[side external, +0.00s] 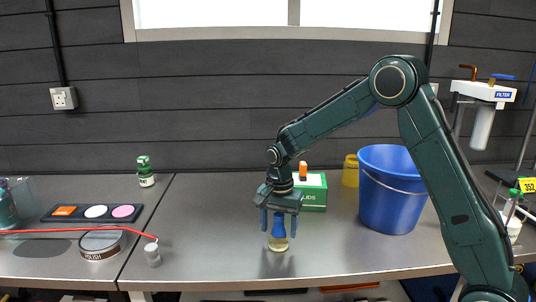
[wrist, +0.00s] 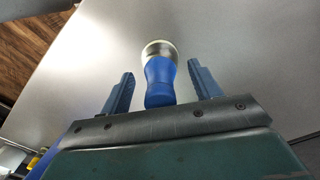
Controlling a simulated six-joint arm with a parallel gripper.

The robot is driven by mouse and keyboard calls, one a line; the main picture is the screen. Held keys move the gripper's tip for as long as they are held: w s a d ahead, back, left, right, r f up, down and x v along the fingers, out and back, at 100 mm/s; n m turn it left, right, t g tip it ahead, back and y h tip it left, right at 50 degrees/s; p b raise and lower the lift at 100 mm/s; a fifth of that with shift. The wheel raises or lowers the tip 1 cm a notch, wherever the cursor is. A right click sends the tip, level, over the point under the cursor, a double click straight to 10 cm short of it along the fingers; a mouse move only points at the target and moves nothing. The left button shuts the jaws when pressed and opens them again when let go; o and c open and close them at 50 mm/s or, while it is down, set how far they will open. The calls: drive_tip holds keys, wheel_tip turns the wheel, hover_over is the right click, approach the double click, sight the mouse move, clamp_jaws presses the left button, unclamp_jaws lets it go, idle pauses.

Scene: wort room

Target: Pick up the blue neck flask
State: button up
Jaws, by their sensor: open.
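The blue neck flask (side external: 278,243) stands on the metal table under my gripper in the side view. It has a blue neck and a pale, yellowish lower body. It also shows in the wrist view (wrist: 160,82), between the two fingers. My gripper (side external: 279,223) points down with its fingers on either side of the blue neck. In the wrist view my gripper (wrist: 160,85) is open, with a gap between each finger and the flask. The upper end of the neck is partly hidden by the gripper body in the side view.
A green box (side external: 315,192) stands close behind my gripper, to its right. A blue bucket (side external: 392,200) and a yellow cup (side external: 350,172) stand farther right. The table around the flask is clear.

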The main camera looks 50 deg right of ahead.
drive_tip(key=shift+c, duration=0.4)
drive_tip(key=c, duration=1.1)
drive_tip(key=shift+r, duration=0.1)
wheel_tip(320, 180, up, 20)
drive_tip(key=shift+f, duration=0.1)
idle(0.5)
